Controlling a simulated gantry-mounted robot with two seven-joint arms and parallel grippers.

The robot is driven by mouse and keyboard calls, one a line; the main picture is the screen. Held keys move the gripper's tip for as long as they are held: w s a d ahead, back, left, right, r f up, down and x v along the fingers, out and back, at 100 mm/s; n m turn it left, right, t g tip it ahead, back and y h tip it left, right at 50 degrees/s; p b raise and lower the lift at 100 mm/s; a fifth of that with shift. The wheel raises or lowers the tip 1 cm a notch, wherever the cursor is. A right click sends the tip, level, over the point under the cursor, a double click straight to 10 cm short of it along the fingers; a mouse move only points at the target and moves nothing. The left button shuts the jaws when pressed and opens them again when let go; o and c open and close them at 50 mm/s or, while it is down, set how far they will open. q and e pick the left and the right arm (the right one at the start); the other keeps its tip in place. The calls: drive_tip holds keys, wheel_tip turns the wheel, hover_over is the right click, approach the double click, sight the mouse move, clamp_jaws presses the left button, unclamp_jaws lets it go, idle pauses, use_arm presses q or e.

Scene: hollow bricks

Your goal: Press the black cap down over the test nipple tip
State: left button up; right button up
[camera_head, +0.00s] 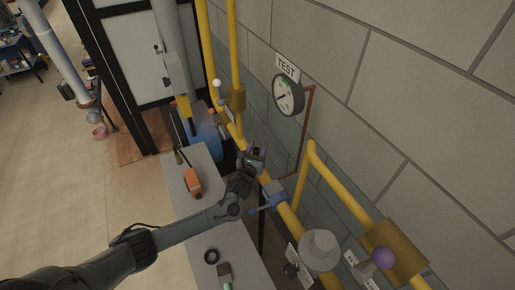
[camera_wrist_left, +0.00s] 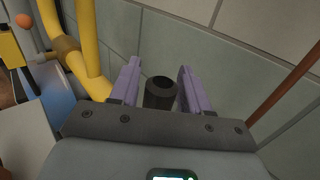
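My left gripper (camera_head: 257,158) is at the yellow pipe run below the gauge. In the left wrist view its two purple fingers (camera_wrist_left: 160,85) stand either side of a black cylinder with a hollow end, which looks like the black cap (camera_wrist_left: 160,98). The fingers look shut on it, with only a thin gap visible at its left side. The lower part of the cap is hidden behind the gripper body. I cannot make out the test nipple tip in either view. My right gripper is in neither view.
A gauge (camera_head: 288,95) under a TEST sign (camera_head: 287,67) hangs on the block wall, with a copper line (camera_head: 306,125). The grey bench (camera_head: 232,238) holds an orange tool (camera_head: 193,182) and a black ring (camera_head: 211,256).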

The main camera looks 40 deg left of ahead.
use_arm(q)
drive_tip(key=shift+o, duration=1.2)
drive_tip(key=v, duration=1)
drive_tip(key=shift+s, duration=0.4)
drive_tip(key=shift+d+r, duration=0.1)
drive_tip(key=shift+d, duration=0.05)
